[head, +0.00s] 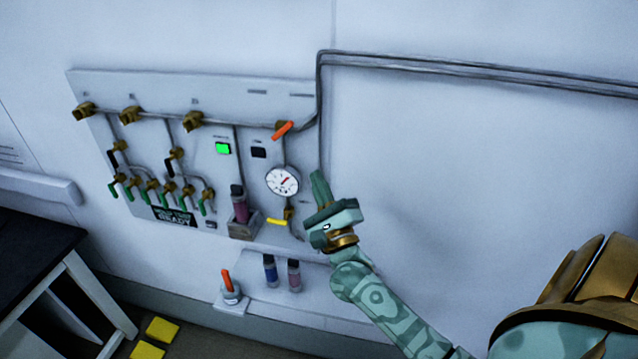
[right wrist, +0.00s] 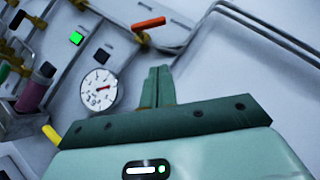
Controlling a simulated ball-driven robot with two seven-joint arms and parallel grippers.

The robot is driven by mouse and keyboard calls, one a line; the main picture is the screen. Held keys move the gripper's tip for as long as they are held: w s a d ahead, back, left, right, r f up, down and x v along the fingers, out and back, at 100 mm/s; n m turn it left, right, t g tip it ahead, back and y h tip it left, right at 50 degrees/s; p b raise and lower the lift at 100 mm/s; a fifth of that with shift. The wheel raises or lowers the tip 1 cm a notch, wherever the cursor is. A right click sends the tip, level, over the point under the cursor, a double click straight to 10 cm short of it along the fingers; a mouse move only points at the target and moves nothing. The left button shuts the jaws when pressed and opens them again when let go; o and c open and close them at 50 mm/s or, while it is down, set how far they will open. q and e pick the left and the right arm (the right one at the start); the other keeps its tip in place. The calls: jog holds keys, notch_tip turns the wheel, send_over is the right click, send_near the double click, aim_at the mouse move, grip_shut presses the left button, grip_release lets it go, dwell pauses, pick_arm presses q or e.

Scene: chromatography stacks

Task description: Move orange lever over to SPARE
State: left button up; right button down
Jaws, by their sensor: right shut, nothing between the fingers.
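An orange lever (head: 283,130) sits on a brass valve at the upper right of the wall panel (head: 275,93). Its handle slants up to the right in the head view. The lever also shows at the top of the right wrist view (right wrist: 149,23). I cannot read a SPARE label. My right gripper (head: 319,180) is shut and empty, below and to the right of the lever and apart from it. In the right wrist view its closed fingers (right wrist: 157,85) point up, with the lever beyond their tips. My left gripper is not in view.
A round gauge (head: 282,181) and a yellow lever (head: 277,221) lie left of my right gripper. Two vials (head: 270,270) stand on a ledge. Grey pipes (head: 450,67) run right; the wall below them is bare.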

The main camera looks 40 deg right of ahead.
aim_at(282, 131)
jog(key=w+r+p, duration=0.2)
jog(key=w+r, duration=0.4)
jog(key=w, duration=0.1)
jog(key=shift+w+a, duration=0.2)
jog(key=shift+a, duration=0.1)
jog(key=shift+p, duration=0.35)
